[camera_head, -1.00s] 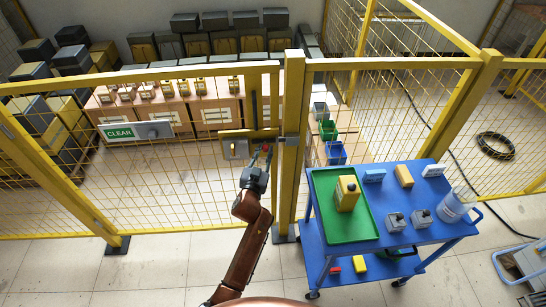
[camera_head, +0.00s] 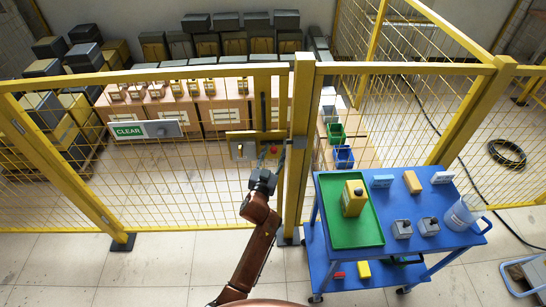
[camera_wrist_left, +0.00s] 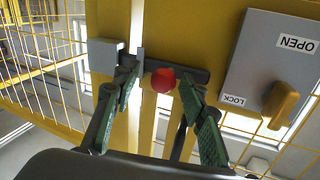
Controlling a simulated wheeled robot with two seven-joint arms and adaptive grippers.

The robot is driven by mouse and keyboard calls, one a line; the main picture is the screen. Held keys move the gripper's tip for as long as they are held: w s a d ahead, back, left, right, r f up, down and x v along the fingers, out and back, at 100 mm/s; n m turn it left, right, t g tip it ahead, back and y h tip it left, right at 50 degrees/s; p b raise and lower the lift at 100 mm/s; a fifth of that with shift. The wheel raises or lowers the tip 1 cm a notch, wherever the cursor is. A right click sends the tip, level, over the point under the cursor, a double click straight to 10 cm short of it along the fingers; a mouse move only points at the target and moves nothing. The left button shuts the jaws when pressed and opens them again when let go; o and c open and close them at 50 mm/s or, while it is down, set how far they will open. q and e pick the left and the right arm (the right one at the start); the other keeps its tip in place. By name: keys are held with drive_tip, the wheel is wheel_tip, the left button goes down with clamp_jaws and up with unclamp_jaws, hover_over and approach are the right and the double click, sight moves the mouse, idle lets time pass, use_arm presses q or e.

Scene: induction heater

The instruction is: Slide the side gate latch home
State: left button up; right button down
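The side gate latch (camera_wrist_left: 190,73) is a dark bar with a round red knob (camera_wrist_left: 163,80) on a yellow plate. The knob also shows in the head view (camera_head: 273,150), near the gate post. A grey block (camera_wrist_left: 104,55) sits at the bar's left end in the wrist view; a finger partly hides that end, so I cannot tell how far the bar enters it. My left gripper (camera_wrist_left: 160,92) is open, its green-padded fingers on either side of the knob with gaps showing. In the head view the left gripper (camera_head: 268,170) is just below the latch. My right gripper is not in view.
A grey switch box (camera_wrist_left: 265,70) marked OPEN and LOCK, with a yellow handle, is right of the latch. A blue cart (camera_head: 440,240) with a green tray (camera_head: 340,238) stands right of the gate post (camera_head: 301,120). A CLEAR sign (camera_head: 146,130) hangs left.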

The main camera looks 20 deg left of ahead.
use_arm(q)
drive_tip(key=s, duration=1.2)
